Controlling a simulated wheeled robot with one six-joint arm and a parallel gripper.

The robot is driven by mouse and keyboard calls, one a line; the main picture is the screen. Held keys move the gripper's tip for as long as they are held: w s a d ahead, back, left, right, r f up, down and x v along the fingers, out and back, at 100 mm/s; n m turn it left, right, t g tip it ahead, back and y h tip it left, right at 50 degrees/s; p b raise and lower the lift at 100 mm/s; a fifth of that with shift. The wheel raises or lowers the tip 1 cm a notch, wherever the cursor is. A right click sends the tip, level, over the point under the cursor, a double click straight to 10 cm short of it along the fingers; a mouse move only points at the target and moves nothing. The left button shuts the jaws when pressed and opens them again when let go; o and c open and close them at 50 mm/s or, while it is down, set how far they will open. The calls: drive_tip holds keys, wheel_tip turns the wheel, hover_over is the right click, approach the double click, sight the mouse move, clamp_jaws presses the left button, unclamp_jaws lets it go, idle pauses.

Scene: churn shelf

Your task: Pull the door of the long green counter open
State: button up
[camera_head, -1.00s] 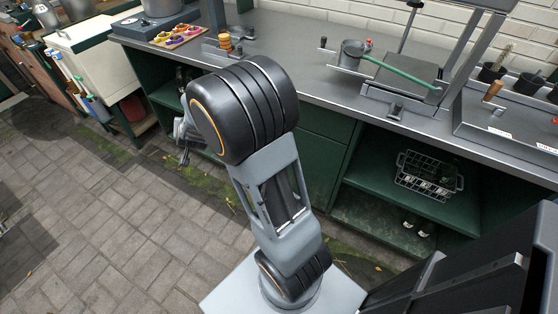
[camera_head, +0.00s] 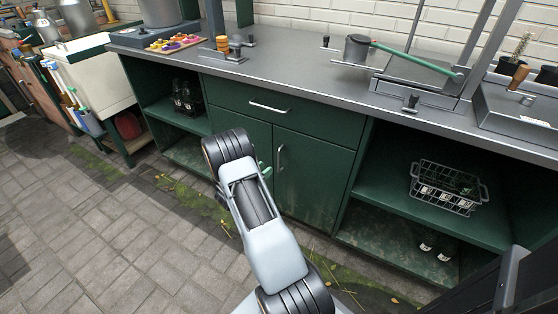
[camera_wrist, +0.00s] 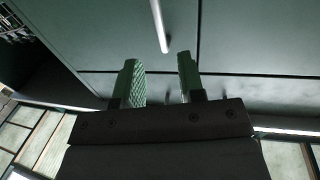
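The long green counter (camera_head: 330,99) has two closed doors under a drawer. The right door (camera_head: 315,175) has an upright metal bar handle (camera_head: 281,157) near its left edge; the left door (camera_head: 248,132) is largely behind my arm. My gripper (camera_wrist: 158,62) is open, its two green ribbed fingers apart with nothing between them. In the wrist view, a pale bar handle (camera_wrist: 159,25) lies ahead of the gap between the fingertips, apart from them. In the head view only a bit of green finger shows beside my arm, close to the doors.
Open shelves flank the doors; a wire basket of bottles (camera_head: 447,188) stands on the right one, a dark basket (camera_head: 186,98) on the left. A lever device (camera_head: 357,49) and a colourful tray (camera_head: 175,43) are on the counter top. The paved floor (camera_head: 120,235) at left is clear.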

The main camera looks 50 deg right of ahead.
drive_tip(key=b, duration=0.2)
hover_over(279, 170)
drive_tip(key=shift+w+d, duration=0.2)
drive_tip(key=shift+d, duration=0.05)
clamp_jaws()
idle(0.5)
